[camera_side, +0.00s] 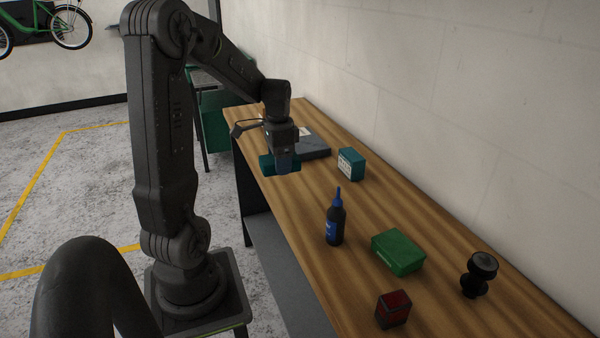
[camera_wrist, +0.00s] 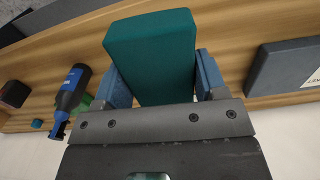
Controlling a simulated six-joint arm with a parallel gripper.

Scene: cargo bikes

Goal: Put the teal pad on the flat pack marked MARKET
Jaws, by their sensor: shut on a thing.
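My gripper (camera_side: 283,164) is above the far part of the wooden bench, pointing down. It is shut on the teal pad (camera_wrist: 150,50), which sits between the two blue fingers in the wrist view and sticks out on both sides of them in the side view. The pad is in the air. A dark grey flat pack (camera_side: 315,148) lies on the bench just beyond and right of my gripper, partly hidden by it. In the wrist view the grey pack (camera_wrist: 272,75) is at the right edge, with a white label whose word I cannot read fully.
On the bench (camera_side: 365,210) stand a teal box with a white label (camera_side: 351,164), a dark bottle with a blue cap (camera_side: 335,222), a green box (camera_side: 398,252), a dark red box (camera_side: 393,309) and a black knob-like object (camera_side: 478,274). A wall runs along the right.

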